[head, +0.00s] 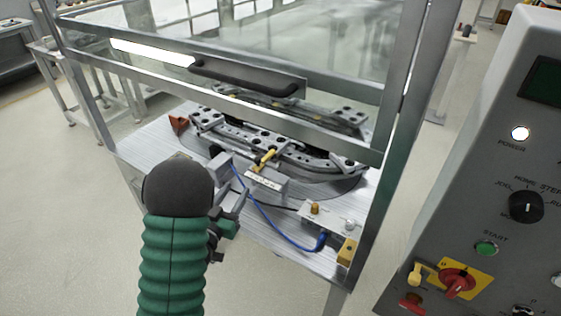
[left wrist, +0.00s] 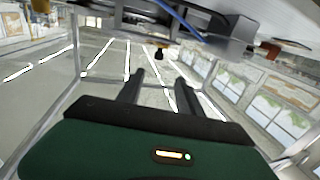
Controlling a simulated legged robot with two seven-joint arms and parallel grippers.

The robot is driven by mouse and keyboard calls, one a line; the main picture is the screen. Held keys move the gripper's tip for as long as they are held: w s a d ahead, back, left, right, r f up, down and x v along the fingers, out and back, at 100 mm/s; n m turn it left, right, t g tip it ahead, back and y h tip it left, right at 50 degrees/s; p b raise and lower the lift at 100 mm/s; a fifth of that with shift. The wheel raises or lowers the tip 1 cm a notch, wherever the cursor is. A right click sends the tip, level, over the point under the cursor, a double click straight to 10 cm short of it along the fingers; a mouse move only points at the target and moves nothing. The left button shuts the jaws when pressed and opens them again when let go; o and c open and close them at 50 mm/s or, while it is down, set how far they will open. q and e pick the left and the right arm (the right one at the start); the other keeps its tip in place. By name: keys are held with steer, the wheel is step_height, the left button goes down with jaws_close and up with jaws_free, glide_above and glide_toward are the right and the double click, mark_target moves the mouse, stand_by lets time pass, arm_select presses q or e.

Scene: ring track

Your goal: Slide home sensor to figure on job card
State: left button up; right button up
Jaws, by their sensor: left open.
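A small block with a pale marked strip (head: 267,180) sits at the front of the ring track (head: 275,140), with a yellow-tipped part (head: 265,157) just behind it. This looks like the home sensor area, but the figures are too small to read. A blue cable (head: 262,212) loops in front of it. My left gripper (head: 236,208) is left of and in front of the strip, apart from it, partly hidden by my wrist. In the left wrist view its two dark fingers (left wrist: 160,85) stand apart with nothing between them. I cannot make out a job card. My right gripper is out of view.
A raised framed guard with a black handle (head: 243,77) hangs over the track. A brass knob (head: 315,208) and a yellow block (head: 347,251) are at the table's front right. A control panel (head: 490,190) stands at right. An orange-brown piece (head: 179,123) is at left.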

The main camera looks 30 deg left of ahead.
mark_target(256, 157)
arm_select(q)
steer(key=w, duration=0.5)
steer(key=w+a, duration=0.1)
steer(key=w, duration=0.4)
steer(key=w+a, duration=0.1)
steer(key=w, duration=0.4)
steer(key=shift+w+r, duration=0.1)
steer(key=shift+w, duration=0.25)
steer(key=shift+w+a, duration=0.1)
steer(key=shift+a, duration=0.15)
steer(key=shift+d, duration=0.35)
steer(key=c, duration=0.9)
steer(key=shift+a, duration=0.1)
jaws_close()
